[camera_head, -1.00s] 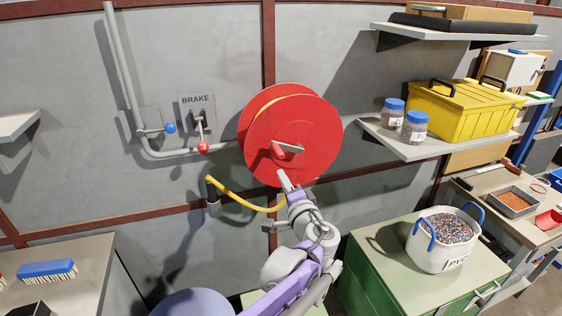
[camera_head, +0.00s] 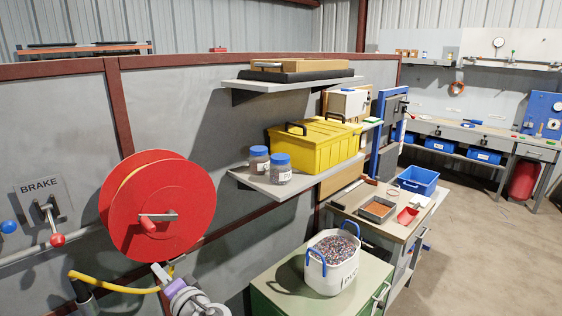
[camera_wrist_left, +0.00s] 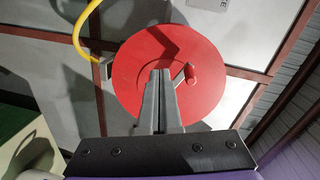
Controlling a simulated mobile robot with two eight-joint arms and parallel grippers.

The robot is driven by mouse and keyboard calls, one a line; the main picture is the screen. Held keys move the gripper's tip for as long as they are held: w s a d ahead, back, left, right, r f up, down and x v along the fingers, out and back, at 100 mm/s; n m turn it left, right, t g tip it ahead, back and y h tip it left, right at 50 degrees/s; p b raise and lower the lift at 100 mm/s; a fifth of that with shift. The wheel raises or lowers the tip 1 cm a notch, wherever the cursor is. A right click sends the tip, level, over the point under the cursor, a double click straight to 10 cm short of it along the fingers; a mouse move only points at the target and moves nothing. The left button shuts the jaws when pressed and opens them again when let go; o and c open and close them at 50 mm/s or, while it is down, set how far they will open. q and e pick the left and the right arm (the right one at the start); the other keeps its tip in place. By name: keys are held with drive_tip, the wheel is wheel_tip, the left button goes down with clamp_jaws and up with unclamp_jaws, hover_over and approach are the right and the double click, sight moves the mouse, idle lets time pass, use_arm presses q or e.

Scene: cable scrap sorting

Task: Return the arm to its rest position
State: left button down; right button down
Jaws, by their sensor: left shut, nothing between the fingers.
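My left gripper (camera_head: 158,268) shows at the bottom left of the head view, just below the red cable reel (camera_head: 130,215). Its two fingers are shut with nothing between them. In the left wrist view the closed fingertips (camera_wrist_left: 160,74) point at the red reel (camera_wrist_left: 135,85), with the reel's crank handle (camera_wrist_left: 188,73) just right of them. I cannot tell the exact gap to the reel. A yellow cable (camera_head: 125,288) runs beside the gripper, and it also shows at the upper left of the wrist view (camera_wrist_left: 78,32). My right gripper is not in view.
A brake lever with a red knob (camera_head: 57,240) is on the wall left of the reel. A green cabinet (camera_head: 275,290) with a white bucket (camera_head: 335,283) stands right of the gripper. A shelf (camera_head: 250,180) holds jars and a yellow box (camera_head: 315,145). Floor at right is clear.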

use_arm(q)
drive_tip(key=s+d+f+n+g+h, duration=0.35)
drive_tip(key=s+f+h, duration=0.25)
drive_tip(key=s+f, duration=0.7)
drive_tip(key=s+d+f+n+g+h, duration=0.1)
drive_tip(key=s+d+f+h, duration=0.5)
drive_tip(key=d, duration=0.4)
drive_tip(key=s+h, duration=0.1)
drive_tip(key=s, duration=0.1)
drive_tip(key=shift+s+d+f, duration=0.15)
drive_tip(key=shift+s+f, duration=0.2)
drive_tip(key=shift+g, duration=0.25)
